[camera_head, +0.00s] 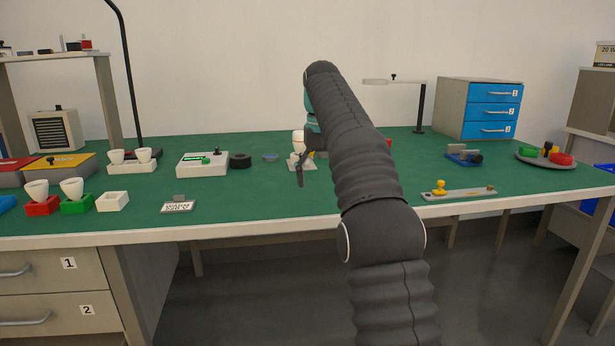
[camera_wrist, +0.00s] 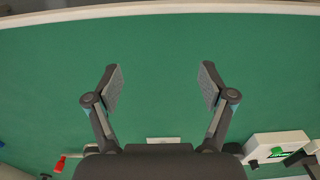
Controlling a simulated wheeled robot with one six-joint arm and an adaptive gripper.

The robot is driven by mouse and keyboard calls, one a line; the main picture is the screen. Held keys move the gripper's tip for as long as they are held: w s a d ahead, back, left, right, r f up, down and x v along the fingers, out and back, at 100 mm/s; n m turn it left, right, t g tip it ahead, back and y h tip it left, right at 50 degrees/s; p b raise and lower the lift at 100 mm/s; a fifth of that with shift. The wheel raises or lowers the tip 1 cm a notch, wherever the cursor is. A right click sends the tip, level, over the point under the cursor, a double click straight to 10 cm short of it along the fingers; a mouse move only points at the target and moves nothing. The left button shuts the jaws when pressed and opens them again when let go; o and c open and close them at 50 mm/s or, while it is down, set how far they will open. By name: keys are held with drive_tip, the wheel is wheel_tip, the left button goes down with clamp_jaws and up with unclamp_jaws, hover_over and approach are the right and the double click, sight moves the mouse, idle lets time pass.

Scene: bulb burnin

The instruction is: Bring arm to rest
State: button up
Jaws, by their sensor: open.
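My arm (camera_head: 362,170), in a dark ribbed sleeve, rises from the bottom of the head view, and its end reaches over the green workbench (camera_head: 260,187). My gripper (camera_head: 301,172) hangs over the bench and is partly hidden behind the arm. In the wrist view my gripper (camera_wrist: 161,88) is open, its two fingers wide apart with only bare green bench top between them. A white bulb-like thing (camera_head: 298,137) stands just behind the gripper in the head view; whether they touch cannot be told.
Left on the bench are a white device (camera_head: 203,164), a black ring (camera_head: 240,160), cups in a red block (camera_head: 42,208) and a green block (camera_head: 77,205), and a small sign (camera_head: 178,207). Right are a yellow-knobbed bar (camera_head: 460,194), a blue fixture (camera_head: 464,158), a round tray (camera_head: 528,160) and blue drawers (camera_head: 494,108).

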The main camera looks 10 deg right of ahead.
drive_tip(key=s+t, duration=0.3)
drive_tip(key=s, duration=1.6)
drive_tip(key=s+f+t, duration=0.2)
drive_tip(key=s+f, duration=1.3)
drive_tip(key=s, duration=0.4)
drive_tip(key=shift+s+f+t, duration=0.2)
drive_tip(key=shift+f+t, duration=0.1)
drive_tip(key=shift+f, duration=0.05)
